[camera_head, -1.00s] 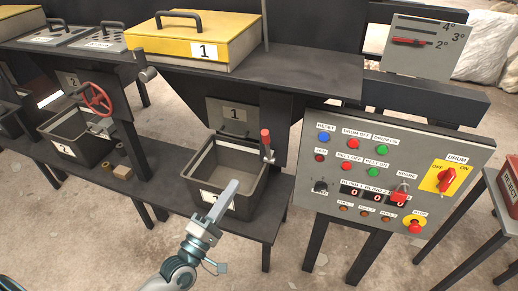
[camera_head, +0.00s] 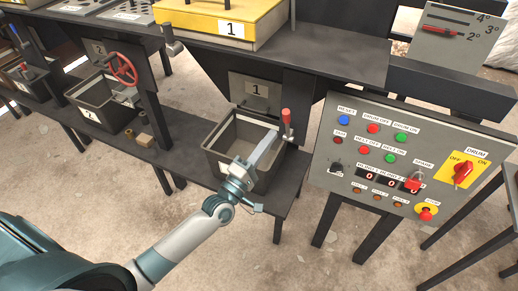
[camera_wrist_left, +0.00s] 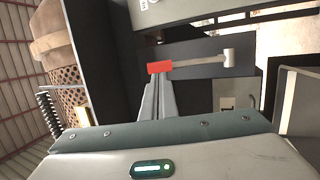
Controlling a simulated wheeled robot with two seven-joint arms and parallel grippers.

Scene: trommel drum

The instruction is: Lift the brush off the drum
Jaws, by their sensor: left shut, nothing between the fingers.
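My left gripper (camera_head: 273,138) is shut and empty, its tips just left of and below a red-handled lever (camera_head: 286,116) at chute 1. In the left wrist view the shut fingers (camera_wrist_left: 157,86) point at the lever's red grip (camera_wrist_left: 160,67); I cannot tell if they touch it. The lever's grey rod runs right to a pale round end. A brown perforated drum (camera_wrist_left: 72,70) shows at the left of the wrist view. I cannot make out the brush for certain. My right gripper is not in view.
An open grey bin (camera_head: 229,136) stands on the low shelf under chute 1, below my gripper. A control panel (camera_head: 330,193) with buttons and a red drum switch is to the right. A red handwheel (camera_head: 124,68) and a second bin (camera_head: 91,117) are to the left.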

